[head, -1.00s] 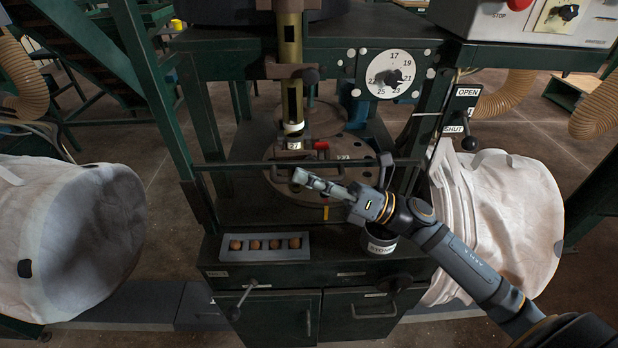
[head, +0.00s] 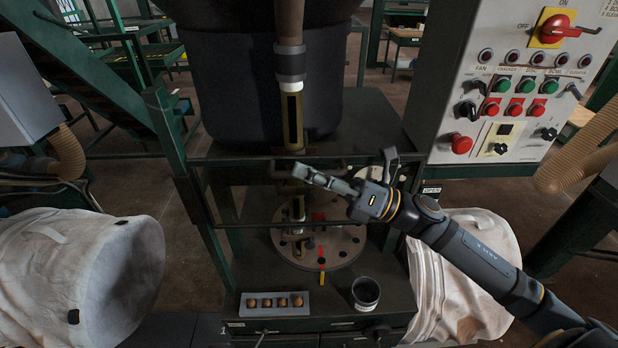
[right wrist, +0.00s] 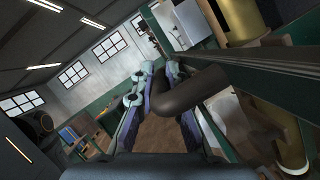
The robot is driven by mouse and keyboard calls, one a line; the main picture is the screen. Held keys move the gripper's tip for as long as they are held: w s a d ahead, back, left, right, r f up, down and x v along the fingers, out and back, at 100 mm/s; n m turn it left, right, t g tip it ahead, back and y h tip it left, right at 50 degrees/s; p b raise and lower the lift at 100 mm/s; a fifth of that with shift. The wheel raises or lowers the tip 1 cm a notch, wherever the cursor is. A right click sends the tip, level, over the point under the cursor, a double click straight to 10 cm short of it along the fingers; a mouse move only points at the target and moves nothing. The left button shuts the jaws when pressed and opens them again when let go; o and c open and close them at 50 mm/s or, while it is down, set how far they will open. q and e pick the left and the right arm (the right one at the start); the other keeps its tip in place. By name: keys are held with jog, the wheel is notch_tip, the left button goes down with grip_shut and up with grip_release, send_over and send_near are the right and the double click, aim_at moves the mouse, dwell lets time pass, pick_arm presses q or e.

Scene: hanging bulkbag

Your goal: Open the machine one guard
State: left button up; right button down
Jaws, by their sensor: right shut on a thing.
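The machine one guard (head: 235,158) is a dark frame with horizontal bars across the front of the machine. Its upper bar is level with the vertical tube above the round plate, and a lower bar crosses in front of the plate. My right gripper (head: 302,173) is at the middle of the upper bar, shut on the guard's handle. In the right wrist view the handle (right wrist: 190,90) is a thick dark curved bar between the fingers of my right gripper (right wrist: 160,82). In the head view the fingers partly hide the handle. My left gripper is not in view.
A round plate with holes (head: 345,245) lies behind the guard. A small tray (head: 275,311) and a dark cup (head: 366,292) stand on the machine's front ledge. A control panel (head: 520,90) is at the upper right. White bags (head: 120,262) flank the machine.

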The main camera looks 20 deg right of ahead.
pick_arm(q)
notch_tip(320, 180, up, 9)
jog(key=p, duration=0.6)
jog(key=shift+p, duration=0.35)
pick_arm(e)
notch_tip(320, 180, up, 10)
jog(key=shift+f, duration=0.1)
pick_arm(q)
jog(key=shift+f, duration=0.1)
pick_arm(e)
jog(key=c, duration=1.7)
grip_release()
jog(key=shift+o, duration=0.2)
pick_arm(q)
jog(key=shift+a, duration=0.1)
